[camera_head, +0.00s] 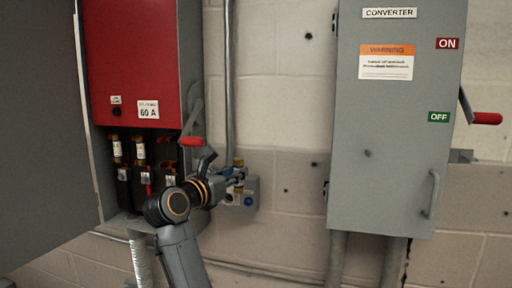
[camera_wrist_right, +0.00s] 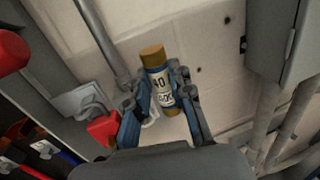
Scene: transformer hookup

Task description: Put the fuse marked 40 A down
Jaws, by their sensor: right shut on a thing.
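My right gripper (camera_head: 232,178) is in front of the wall, just right of the open fuse box. In the right wrist view my right gripper (camera_wrist_right: 164,95) is shut on a fuse (camera_wrist_right: 155,58) with brass-coloured ends and a blue label reading 40. The fuse also shows small in the head view (camera_head: 238,163), roughly upright between the fingers and held in the air. My left gripper is in neither view.
The open fuse box (camera_head: 135,60) has a red panel marked 60 A. Below it, two fuses (camera_head: 138,150) stand in the left slots. A red-tipped lever (camera_head: 190,141) sticks out near my right arm. A small grey box (camera_head: 250,194) is on the wall behind the gripper. A converter cabinet (camera_head: 385,140) hangs right.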

